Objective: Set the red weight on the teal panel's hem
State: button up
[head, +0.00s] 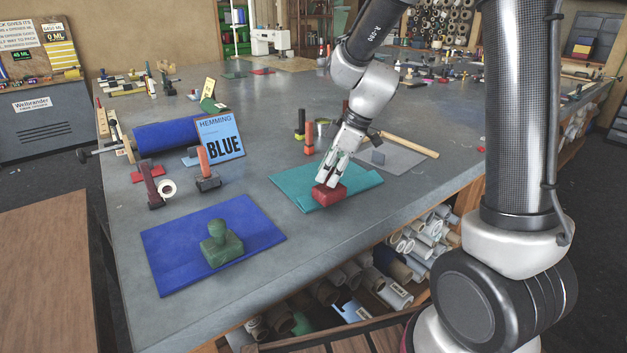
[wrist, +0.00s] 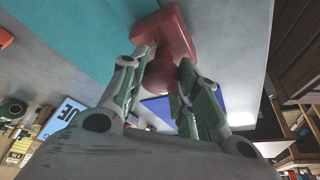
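The red weight (head: 329,195) is at the near edge of the teal panel (head: 362,184), over its lower middle. In the wrist view the red weight (wrist: 166,34) overlaps the border between teal cloth (wrist: 75,40) and grey table. I cannot tell whether its base touches the cloth or hovers just above. My gripper (head: 333,172) points down from above. In the wrist view my gripper's fingers (wrist: 163,72) are on both sides of the weight's knob and appear closed on it. The hem itself is not distinct.
A blue panel (head: 180,262) with a green weight (head: 221,243) lies at the left front. A grey plate (head: 380,155) lies right of the teal panel. Rolls fill the shelf below (head: 370,280).

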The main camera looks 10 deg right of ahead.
jog(key=o, duration=0.4)
